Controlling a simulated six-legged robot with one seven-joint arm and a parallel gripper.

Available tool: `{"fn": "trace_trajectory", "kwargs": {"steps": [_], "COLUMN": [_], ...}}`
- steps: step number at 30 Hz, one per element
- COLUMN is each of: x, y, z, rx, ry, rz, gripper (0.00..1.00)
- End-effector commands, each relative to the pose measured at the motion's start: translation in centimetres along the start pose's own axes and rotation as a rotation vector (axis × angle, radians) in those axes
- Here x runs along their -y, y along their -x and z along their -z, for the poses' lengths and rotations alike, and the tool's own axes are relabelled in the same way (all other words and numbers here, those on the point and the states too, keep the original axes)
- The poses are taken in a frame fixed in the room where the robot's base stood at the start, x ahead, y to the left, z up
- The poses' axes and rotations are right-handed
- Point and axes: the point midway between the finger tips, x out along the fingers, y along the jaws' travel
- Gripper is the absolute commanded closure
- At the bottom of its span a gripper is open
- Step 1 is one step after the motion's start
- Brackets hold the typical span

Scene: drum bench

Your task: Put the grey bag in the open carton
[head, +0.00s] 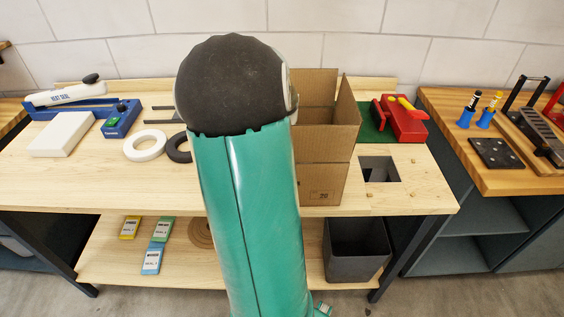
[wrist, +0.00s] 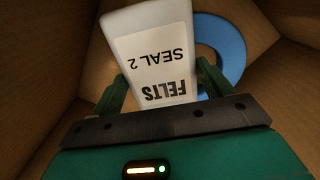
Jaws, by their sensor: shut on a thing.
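The grey bag (wrist: 150,48) is pale, with a white label reading "FELTS SEAL 2" that appears upside down in the wrist view. My gripper (wrist: 163,84) is shut on it, with one green finger on each side. Brown cardboard walls (wrist: 38,60) surround the bag and fingers, so they are inside the open carton. In the head view the carton (head: 323,183) stands on the bench with its flaps up. My arm covers its left side, and my gripper and the bag are hidden there. Whether the bag touches the carton floor I cannot tell.
A blue ring (wrist: 238,55) lies in the carton beside the bag. On the bench are a heat sealer (head: 68,95), a white ring (head: 145,146) and a red tool (head: 404,122). A square hole (head: 378,169) opens right of the carton, above a dark bin (head: 355,250).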

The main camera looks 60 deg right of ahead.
Motion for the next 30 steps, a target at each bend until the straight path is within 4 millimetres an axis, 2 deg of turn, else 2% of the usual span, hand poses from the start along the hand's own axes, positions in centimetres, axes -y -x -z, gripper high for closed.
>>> {"fn": "trace_trajectory", "kwargs": {"steps": [6,7,9,10,20,23,30], "x": [0.0,0.0,0.0,0.0,0.0,0.1,0.1], "y": [-0.6,-0.6,-0.6,-0.6,0.0,1.3,6.4], "z": [0.0,0.0,0.0,0.0,0.0,0.0,0.0], "rx": [0.001,0.001,0.001,0.001,-0.001,-0.002,-0.003], "ry": [0.0,0.0,0.0,0.0,0.0,0.0,0.001], "rz": [-0.001,-0.001,-0.001,-0.001,0.001,0.003,0.004], "gripper": [0.48,0.17,0.03,0.0,0.0,0.0,0.0]}}
